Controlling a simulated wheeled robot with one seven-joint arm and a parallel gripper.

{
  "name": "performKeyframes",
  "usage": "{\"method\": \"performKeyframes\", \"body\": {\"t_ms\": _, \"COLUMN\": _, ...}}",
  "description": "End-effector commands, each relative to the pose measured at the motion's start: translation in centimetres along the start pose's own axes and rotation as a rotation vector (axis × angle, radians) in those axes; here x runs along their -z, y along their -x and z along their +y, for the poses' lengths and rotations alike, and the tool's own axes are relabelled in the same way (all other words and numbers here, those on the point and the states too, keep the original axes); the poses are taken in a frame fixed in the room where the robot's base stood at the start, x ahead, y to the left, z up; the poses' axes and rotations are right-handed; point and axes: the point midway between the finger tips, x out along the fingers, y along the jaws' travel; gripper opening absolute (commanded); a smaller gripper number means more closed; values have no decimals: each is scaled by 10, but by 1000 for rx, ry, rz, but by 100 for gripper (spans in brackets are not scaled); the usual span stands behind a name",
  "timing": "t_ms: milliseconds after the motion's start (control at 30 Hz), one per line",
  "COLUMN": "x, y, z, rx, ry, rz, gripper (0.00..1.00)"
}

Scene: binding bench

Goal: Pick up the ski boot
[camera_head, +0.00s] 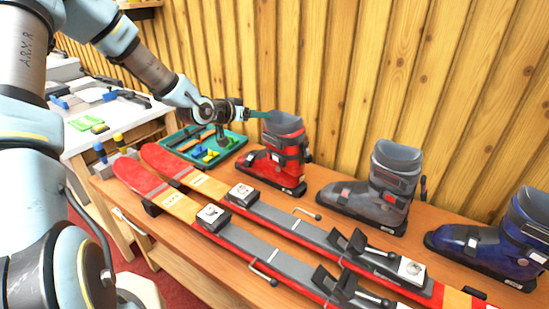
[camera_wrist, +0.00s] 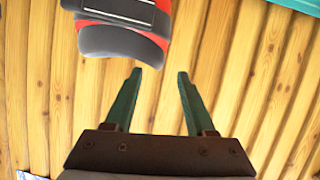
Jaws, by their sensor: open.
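Three ski boots stand in a row on the wooden bench: a red one (camera_head: 272,160), a grey one (camera_head: 365,196) and a dark blue one (camera_head: 505,240). My gripper (camera_head: 260,114) is level with the top of the red boot's cuff, at its left side. In the wrist view the teal fingers (camera_wrist: 157,76) are spread with nothing between them. The red boot (camera_wrist: 122,42) shows there beyond the fingertips, at upper left; part of it is cut off by the frame. I cannot tell whether a finger touches the cuff.
A pair of red and orange skis (camera_head: 270,218) with bindings lies along the bench in front of the boots. A teal tray (camera_head: 236,150) with small tools sits left of the red boot. The plank wall (camera_head: 330,70) rises close behind. A white side table (camera_head: 85,138) stands left.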

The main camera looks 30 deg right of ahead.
Motion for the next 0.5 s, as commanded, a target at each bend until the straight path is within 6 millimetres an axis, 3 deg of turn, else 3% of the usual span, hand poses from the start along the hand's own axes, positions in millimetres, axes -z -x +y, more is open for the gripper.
{"method": "performKeyframes", "body": {"t_ms": 233, "x": 2, "y": -17, "z": 0, "rx": 0, "ry": 1, "rz": -2, "gripper": 55}}
{"method": "performKeyframes", "body": {"t_ms": 500, "x": 2, "y": -52, "z": 0, "rx": -1, "ry": 2, "rz": -2, "gripper": 55}}
